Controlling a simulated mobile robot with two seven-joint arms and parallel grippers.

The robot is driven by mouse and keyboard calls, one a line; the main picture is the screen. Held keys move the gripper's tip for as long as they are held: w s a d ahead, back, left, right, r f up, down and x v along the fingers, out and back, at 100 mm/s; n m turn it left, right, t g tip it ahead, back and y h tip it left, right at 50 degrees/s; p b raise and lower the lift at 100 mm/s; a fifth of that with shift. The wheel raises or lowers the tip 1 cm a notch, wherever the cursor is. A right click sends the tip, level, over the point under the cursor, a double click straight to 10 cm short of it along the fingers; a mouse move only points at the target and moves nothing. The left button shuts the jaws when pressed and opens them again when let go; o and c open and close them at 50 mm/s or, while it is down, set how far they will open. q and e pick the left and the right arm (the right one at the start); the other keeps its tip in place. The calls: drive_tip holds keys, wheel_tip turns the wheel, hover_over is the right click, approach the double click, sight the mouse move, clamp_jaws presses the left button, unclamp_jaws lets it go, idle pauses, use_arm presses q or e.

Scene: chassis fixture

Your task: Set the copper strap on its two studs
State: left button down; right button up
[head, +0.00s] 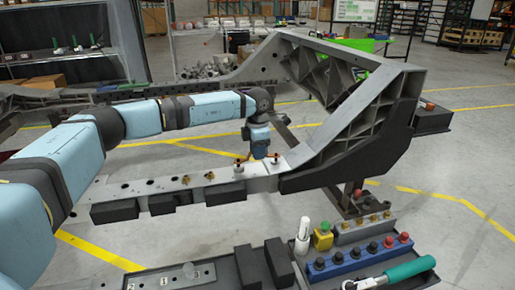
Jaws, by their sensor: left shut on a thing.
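My left gripper (260,153) points down just above the flat top of the grey chassis rail (226,189). It is shut on the copper strap, which is mostly hidden by the fingers; only small reddish bits show beside them. Two dark studs stand on the rail there, one left of the gripper (239,170) and one right of it (275,160). I cannot tell whether the strap touches the studs or is apart from them. My right gripper is not in view.
Brass fittings (210,177) stand on the rail left of the gripper. Black blocks (115,212) line its near side. The tall chassis end (370,110) rises at right. In front, a tray holds a blue socket rack (360,260), a green-handled tool (408,270) and a white bottle (303,235).

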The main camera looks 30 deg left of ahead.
use_arm(q)
drive_tip(key=shift+f, duration=0.5)
drive_tip(key=shift+p, duration=0.4)
drive_tip(key=shift+r+p, duration=0.1)
drive_tip(key=shift+p, duration=0.25)
idle(0.3)
drive_tip(key=shift+f, duration=0.45)
idle(0.4)
drive_tip(key=c, duration=0.9)
unclamp_jaws()
